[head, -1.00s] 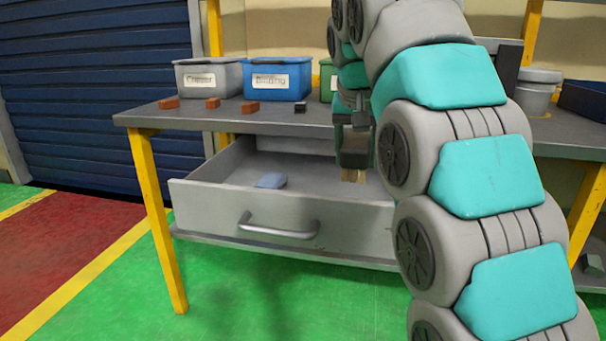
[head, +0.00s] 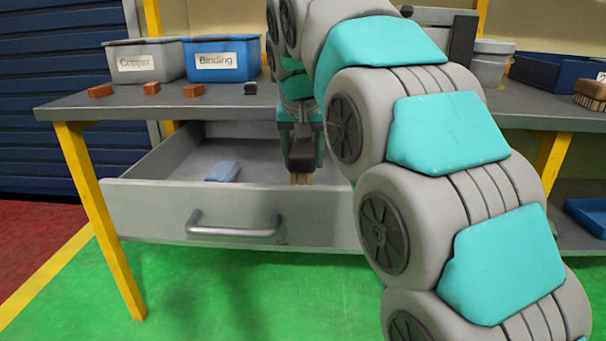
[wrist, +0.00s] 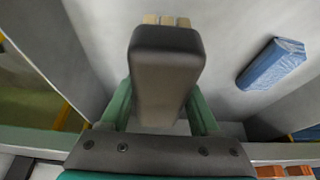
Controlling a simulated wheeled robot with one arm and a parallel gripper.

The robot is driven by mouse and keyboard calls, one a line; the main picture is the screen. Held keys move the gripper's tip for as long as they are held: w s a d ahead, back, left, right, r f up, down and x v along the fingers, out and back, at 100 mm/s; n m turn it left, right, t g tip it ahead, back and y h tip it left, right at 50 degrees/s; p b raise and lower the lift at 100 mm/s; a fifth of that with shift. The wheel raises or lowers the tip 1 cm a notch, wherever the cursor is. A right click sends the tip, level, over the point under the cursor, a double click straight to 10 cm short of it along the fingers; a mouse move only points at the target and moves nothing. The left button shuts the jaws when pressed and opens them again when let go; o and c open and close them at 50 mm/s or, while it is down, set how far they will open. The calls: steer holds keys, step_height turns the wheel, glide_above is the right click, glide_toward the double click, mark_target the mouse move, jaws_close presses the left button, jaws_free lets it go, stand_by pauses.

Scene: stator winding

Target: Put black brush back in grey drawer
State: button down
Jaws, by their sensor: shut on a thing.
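The black brush (head: 301,155) has a dark body and tan bristles pointing down. My gripper (head: 300,125) is shut on it, and it hangs over the inside of the open grey drawer (head: 150,210), behind the front panel. In the wrist view the brush (wrist: 165,75) sits between the two green fingers of my gripper (wrist: 160,115), above the pale drawer floor (wrist: 225,45). I cannot tell whether the bristles touch the floor.
A blue block (head: 223,171) lies in the drawer, left of the brush. The tabletop (head: 200,112) above holds a Copper bin (head: 150,62), a blue Binding bin (head: 222,60) and small red-brown blocks (head: 152,88). Another brush (head: 591,90) is at the far right.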

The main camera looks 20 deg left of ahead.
mark_target(303, 145)
steer(key=shift+f, duration=1.85)
steer(key=shift+f, duration=0.2)
steer(key=shift+c, duration=0.6)
jaws_free()
steer(key=shift+r, duration=0.1)
steer(key=v, duration=1)
steer(key=shift+r, duration=0.3)
steer(key=shift+p+v, duration=0.35)
steer(key=shift+v, duration=0.5)
steer(key=shift+s+f, duration=0.1)
steer(key=shift+s, duration=0.05)
